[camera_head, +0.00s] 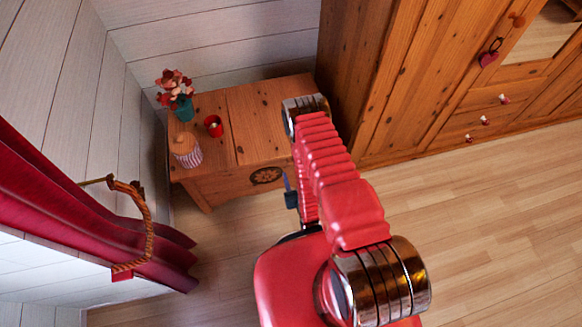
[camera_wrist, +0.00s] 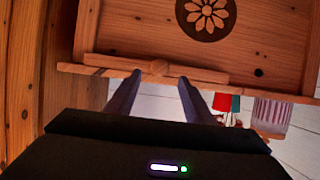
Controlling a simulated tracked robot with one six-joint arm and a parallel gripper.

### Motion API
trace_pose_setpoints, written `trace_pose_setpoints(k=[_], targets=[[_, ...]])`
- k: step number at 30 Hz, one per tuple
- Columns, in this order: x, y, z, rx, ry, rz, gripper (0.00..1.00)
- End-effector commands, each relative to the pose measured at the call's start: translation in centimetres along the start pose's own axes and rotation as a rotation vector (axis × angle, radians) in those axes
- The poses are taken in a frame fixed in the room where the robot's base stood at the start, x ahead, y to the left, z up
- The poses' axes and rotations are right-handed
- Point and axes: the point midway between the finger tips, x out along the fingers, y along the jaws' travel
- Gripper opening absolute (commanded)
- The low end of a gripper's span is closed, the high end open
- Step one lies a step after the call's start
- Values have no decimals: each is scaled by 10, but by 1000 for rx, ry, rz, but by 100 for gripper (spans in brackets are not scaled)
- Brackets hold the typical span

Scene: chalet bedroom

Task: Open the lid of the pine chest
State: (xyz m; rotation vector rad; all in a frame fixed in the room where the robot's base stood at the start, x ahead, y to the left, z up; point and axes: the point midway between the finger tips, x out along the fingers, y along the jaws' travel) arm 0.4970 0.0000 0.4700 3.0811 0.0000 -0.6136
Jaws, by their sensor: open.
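The pine chest (camera_head: 268,118) stands against the back wall with its lid down. Its front has a dark round flower motif, and this motif (camera_wrist: 206,16) also shows in the wrist view. A wooden grip bar (camera_wrist: 155,67) runs along the lid's front edge in the wrist view. My gripper (camera_wrist: 160,77) is open and empty, its two dark fingers pointing at the bar near its middle. I cannot tell whether the fingertips touch it. In the head view my gripper (camera_head: 288,184) is in front of the chest, partly hidden by my arm, which also covers the chest's right end.
A flower vase (camera_head: 183,108), a red candle cup (camera_head: 214,126) and a striped jar (camera_head: 188,152) stand on the chest top's left part. A wooden wardrobe (camera_head: 400,90) stands close on the right. A red curtain (camera_head: 90,200) hangs at left. The floor in front is clear.

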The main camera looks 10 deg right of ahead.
Motion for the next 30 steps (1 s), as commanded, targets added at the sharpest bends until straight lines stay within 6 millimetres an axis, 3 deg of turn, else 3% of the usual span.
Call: trace_pose_setpoints(k=[12, 24, 30], targets=[[56, 0, 0, 0, 1, 0, 48], [63, 0, 0, 0, 0, 0, 48], [63, 0, 0, 0, 0, 0, 34]])
